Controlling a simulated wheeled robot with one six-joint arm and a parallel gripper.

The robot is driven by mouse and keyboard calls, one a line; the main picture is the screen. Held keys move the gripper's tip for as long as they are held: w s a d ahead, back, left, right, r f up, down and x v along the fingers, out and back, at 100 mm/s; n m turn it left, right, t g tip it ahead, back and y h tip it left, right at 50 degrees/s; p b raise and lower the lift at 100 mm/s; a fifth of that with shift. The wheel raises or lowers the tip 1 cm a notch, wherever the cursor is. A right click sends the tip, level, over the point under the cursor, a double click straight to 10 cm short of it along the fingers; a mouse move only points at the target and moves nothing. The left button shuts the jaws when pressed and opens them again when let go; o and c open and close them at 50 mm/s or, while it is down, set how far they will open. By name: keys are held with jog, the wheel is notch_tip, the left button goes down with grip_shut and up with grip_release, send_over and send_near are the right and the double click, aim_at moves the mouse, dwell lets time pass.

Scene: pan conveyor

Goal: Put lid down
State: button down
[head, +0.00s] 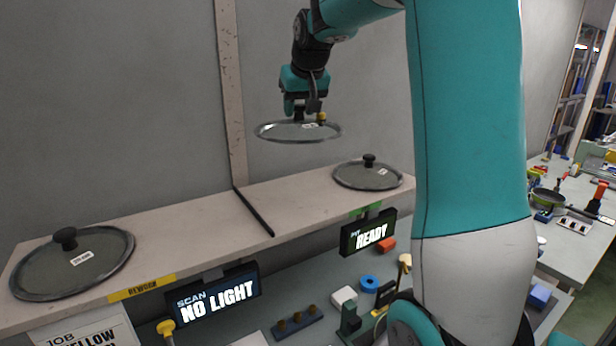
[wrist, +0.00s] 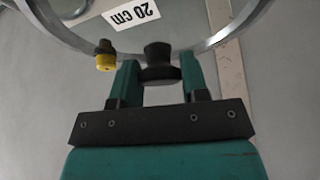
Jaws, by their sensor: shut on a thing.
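My gripper (head: 299,111) is shut on the black knob of a round glass lid (head: 275,131) with a metal rim. It holds this lid in the air, nearly level, above the shelf. In the wrist view the two teal fingers (wrist: 158,75) close around the knob, and the held lid (wrist: 212,20) has a "20 cm" label. A yellow-tipped part (wrist: 105,58) shows beside the knob. A second lid (head: 345,178) lies on the right end of the shelf. A third, larger-looking lid (head: 40,262) lies on the left end.
The shelf (head: 165,243) has a dark divider (head: 253,211) and a yellow "REWORK" strip (head: 142,288). Its middle is bare. Below hang a "NO LIGHT" sign (head: 214,302) and a "READY" sign (head: 368,235). A grey wall with a vertical post (head: 231,100) stands behind the shelf.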

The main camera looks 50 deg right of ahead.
notch_tip(320, 180, down, 17)
jog(key=p, duration=0.4)
jog(key=shift+s+d, duration=0.1)
jog(key=shift+d, duration=0.05)
jog(key=c, duration=0.6)
grip_release()
